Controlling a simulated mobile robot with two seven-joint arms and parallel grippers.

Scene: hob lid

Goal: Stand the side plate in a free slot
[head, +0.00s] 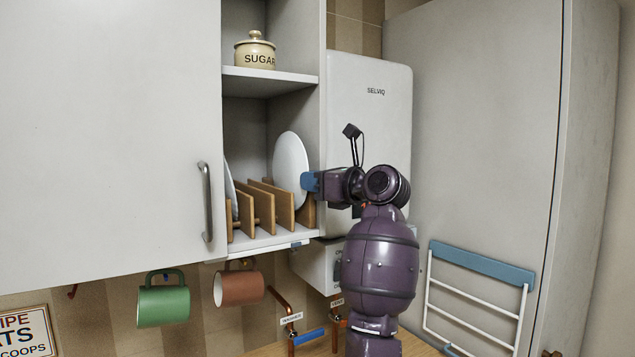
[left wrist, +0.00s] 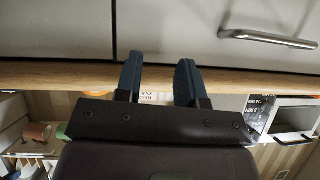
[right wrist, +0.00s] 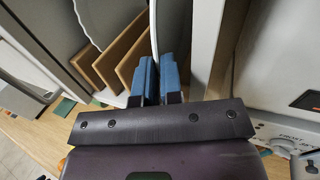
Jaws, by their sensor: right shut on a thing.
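The white side plate (head: 290,165) is upright at the right end of the wooden rack (head: 262,207) in the open cupboard. My right gripper (head: 311,181) is shut on its right edge. In the right wrist view the plate (right wrist: 153,28) shows edge-on between the blue fingers (right wrist: 159,80), beside the rightmost visible divider (right wrist: 130,62). I cannot tell whether its lower edge touches the rack's base. Another white plate (head: 231,188) stands at the rack's left end, partly hidden by the cupboard door. In the left wrist view my left gripper (left wrist: 160,80) is open and empty.
A sugar pot (head: 255,51) stands on the shelf above. The cupboard door (head: 110,130) is at left and a white boiler (head: 370,110) at right. Green (head: 163,304) and brown (head: 239,287) mugs hang below. A drawer handle (left wrist: 268,39) is near my left gripper.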

